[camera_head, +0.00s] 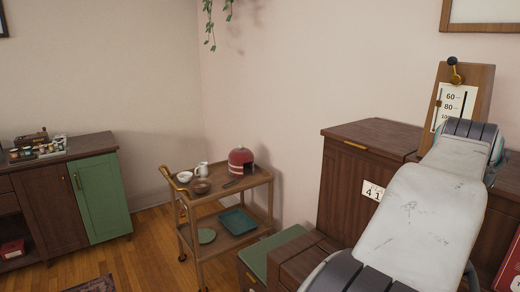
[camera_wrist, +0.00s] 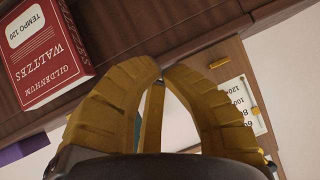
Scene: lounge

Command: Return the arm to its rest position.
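My arm (camera_head: 425,215) reaches from the bottom edge up to the right in the head view, in front of a dark wooden cabinet. Its far end hides my gripper there. In the wrist view my gripper (camera_wrist: 163,70) shows two yellow ribbed fingers that arch together, their tips meeting or almost meeting. I see nothing held at the tips; background shows through the gap below them.
A wooden tempo-scale device (camera_head: 484,82) stands just behind my arm's end; its scale shows in the wrist view (camera_wrist: 238,105). A red waltzes book (camera_wrist: 45,50) is nearby. A trolley (camera_head: 225,190) with crockery stands left of the wooden cabinet (camera_head: 345,180).

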